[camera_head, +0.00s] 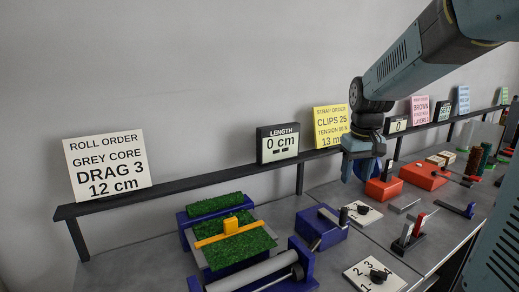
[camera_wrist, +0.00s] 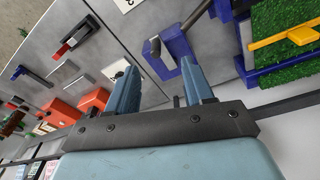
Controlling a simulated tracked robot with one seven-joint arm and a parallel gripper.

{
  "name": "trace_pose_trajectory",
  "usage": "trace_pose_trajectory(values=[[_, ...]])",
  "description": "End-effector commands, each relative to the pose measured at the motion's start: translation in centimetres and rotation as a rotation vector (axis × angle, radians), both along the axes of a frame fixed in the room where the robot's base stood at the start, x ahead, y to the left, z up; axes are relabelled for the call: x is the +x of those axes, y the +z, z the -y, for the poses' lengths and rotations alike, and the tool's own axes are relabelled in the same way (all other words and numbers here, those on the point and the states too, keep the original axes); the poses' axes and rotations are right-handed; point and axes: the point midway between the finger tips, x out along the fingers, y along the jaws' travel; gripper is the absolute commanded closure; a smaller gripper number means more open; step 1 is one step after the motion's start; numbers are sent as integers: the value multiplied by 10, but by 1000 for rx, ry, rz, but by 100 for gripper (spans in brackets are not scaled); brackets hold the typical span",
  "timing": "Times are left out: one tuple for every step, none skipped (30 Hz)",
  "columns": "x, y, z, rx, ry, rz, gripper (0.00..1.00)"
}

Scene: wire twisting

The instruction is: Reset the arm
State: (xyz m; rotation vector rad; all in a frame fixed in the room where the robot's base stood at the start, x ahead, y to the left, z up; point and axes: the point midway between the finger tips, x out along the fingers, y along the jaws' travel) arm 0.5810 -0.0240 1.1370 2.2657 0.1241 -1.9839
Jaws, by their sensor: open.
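My gripper (camera_head: 360,172) hangs from my arm at the right of the head view, above the back part of the workbench. In the wrist view my gripper (camera_wrist: 158,72) shows two blue-grey fingers spread apart with nothing between them. The fingers point down toward the bench. A blue block with a dark lever (camera_head: 322,228) stands to the left of and nearer than the gripper. It also shows beyond the fingers in the wrist view (camera_wrist: 172,52).
A dark rail (camera_head: 215,180) with order signs and displays runs along the wall behind the gripper. A blue stand with green turf and a yellow handle (camera_head: 231,225) is at the left. Red blocks (camera_head: 424,176) and several small fixtures fill the right. Grey bench shows between them.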

Motion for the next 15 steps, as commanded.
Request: trace_pose_trajectory(values=[[-11, 7, -2, -1, -7, 23, 48], [-17, 10, -3, -1, -11, 33, 48], [-25, 14, -5, 0, -17, 47, 48], [-31, 17, -6, 1, -21, 59, 48], [-37, 19, -7, 1, -25, 70, 48], [-45, 23, -8, 2, -31, 84, 48], [-51, 25, -9, 3, -36, 95, 48], [-57, 27, -10, 4, -41, 105, 48], [-65, 30, -11, 5, -45, 121, 48], [-71, 32, -12, 6, -50, 132, 48], [-77, 33, -13, 8, -54, 143, 48], [-85, 35, -14, 10, -60, 158, 48], [-91, 37, -15, 13, -64, 169, 48], [-97, 38, -16, 14, -68, 181, 48], [-105, 39, -16, 17, -74, 196, 48]])
